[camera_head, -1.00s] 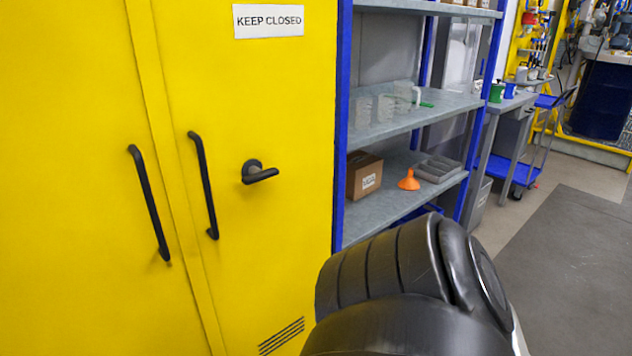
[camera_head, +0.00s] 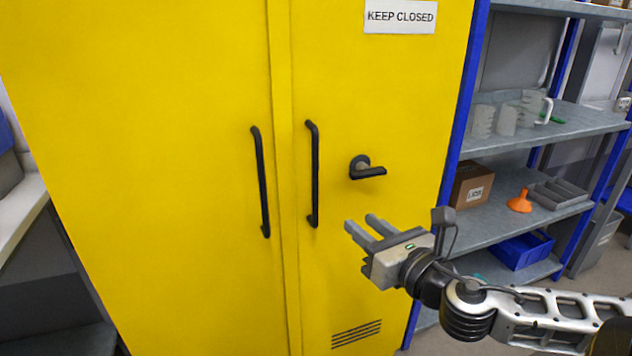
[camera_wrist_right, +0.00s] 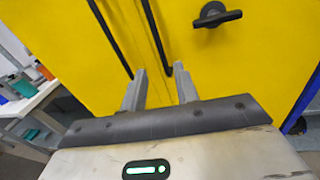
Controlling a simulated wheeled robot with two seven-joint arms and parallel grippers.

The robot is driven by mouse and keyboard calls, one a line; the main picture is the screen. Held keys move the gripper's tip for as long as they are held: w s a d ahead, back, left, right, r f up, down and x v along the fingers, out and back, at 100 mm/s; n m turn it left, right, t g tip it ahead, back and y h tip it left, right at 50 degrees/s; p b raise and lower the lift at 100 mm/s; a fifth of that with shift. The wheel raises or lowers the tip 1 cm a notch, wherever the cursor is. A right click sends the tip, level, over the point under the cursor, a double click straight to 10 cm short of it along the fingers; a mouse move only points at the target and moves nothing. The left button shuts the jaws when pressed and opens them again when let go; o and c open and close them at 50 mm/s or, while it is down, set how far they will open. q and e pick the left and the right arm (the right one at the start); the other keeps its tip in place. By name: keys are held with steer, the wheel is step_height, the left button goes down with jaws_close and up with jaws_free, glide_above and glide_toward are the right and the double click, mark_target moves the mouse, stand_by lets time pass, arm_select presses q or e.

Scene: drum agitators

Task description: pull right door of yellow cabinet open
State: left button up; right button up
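The yellow cabinet (camera_head: 180,120) stands ahead with both doors shut. Its right door (camera_head: 390,100) carries a long black bar handle (camera_head: 314,175), a black lever latch (camera_head: 366,168) and a "KEEP CLOSED" sign (camera_head: 400,16). The left door has its own bar handle (camera_head: 262,182). My right gripper (camera_head: 362,224) is open and empty, to the right of the right door's handle near its lower end and apart from it. In the right wrist view, the fingers (camera_wrist_right: 160,82) are spread, with the bar handle's end (camera_wrist_right: 169,70) showing between and beyond their tips. My left gripper is not in view.
A blue-framed grey shelf (camera_head: 545,130) stands right of the cabinet, holding a cardboard box (camera_head: 470,186), an orange funnel (camera_head: 519,201) and a blue bin (camera_head: 520,249). My right forearm passes in front of its lower part. A pale counter (camera_head: 20,215) stands at the left.

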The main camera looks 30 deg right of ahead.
steer(key=r+n, duration=0.1)
glide_toward(316, 184)
steer(key=w, duration=1)
steer(key=shift+w+d+f+p, duration=0.1)
steer(key=shift+w+d+p, duration=0.25)
steer(key=shift+d+p, duration=0.05)
steer(key=shift+c, duration=0.2)
jaws_close()
